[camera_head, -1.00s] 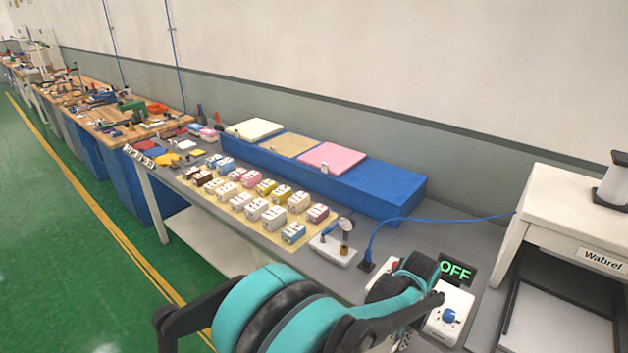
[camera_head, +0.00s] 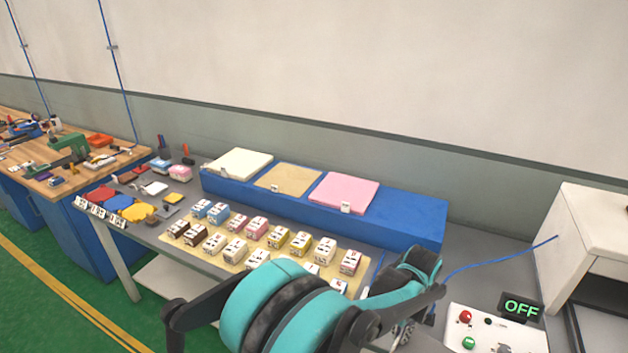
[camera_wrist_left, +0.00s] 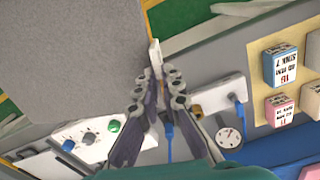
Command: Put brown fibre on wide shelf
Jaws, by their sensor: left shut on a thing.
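My left gripper (camera_wrist_left: 158,76) is shut on a small white tab (camera_wrist_left: 155,52), low over the bench. A large plain grey sheet (camera_wrist_left: 70,55) fills the upper left of the left wrist view, right against the tab. It looks joined to the tab, and its brown tone is not clear. In the head view the fingers and the held thing are hidden behind my teal arm. A long blue shelf (camera_head: 415,215) stands at the back of the bench. A cream, a tan (camera_head: 288,177) and a pink sheet lie side by side on it. The right gripper is not in view.
Several small labelled boxes (camera_head: 236,249) stand on a yellow mat in front of the shelf. A control panel (camera_head: 490,325) with an OFF sign lies at right, beside a white machine (camera_head: 592,225). The right end of the blue shelf is bare.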

